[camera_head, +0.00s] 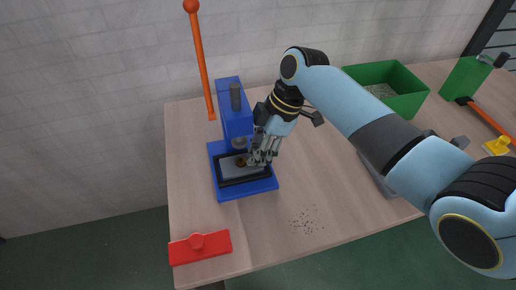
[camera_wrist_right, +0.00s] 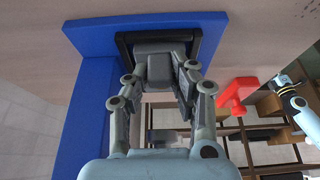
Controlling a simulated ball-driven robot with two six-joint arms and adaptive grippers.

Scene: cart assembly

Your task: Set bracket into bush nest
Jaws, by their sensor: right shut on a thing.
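The bracket is a grey plate (camera_head: 229,170) with a brown round spot, seemingly the bush, near its middle. It lies within the black-rimmed nest (camera_head: 242,181) on the blue press base (camera_head: 230,191). My right gripper (camera_head: 254,161) is shut on the bracket's right end, in the head view. In the right wrist view the fingers (camera_wrist_right: 160,72) close around a grey block-like part of the bracket (camera_wrist_right: 158,46), inside the black frame (camera_wrist_right: 122,47). Whether the bracket sits fully flat is hidden by the fingers. My left gripper does not show in the head view.
A red piece (camera_head: 200,247) lies at the table's front left. A green bin (camera_head: 403,102) stands at the back right. Small dark bits (camera_head: 306,219) lie near the front edge.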

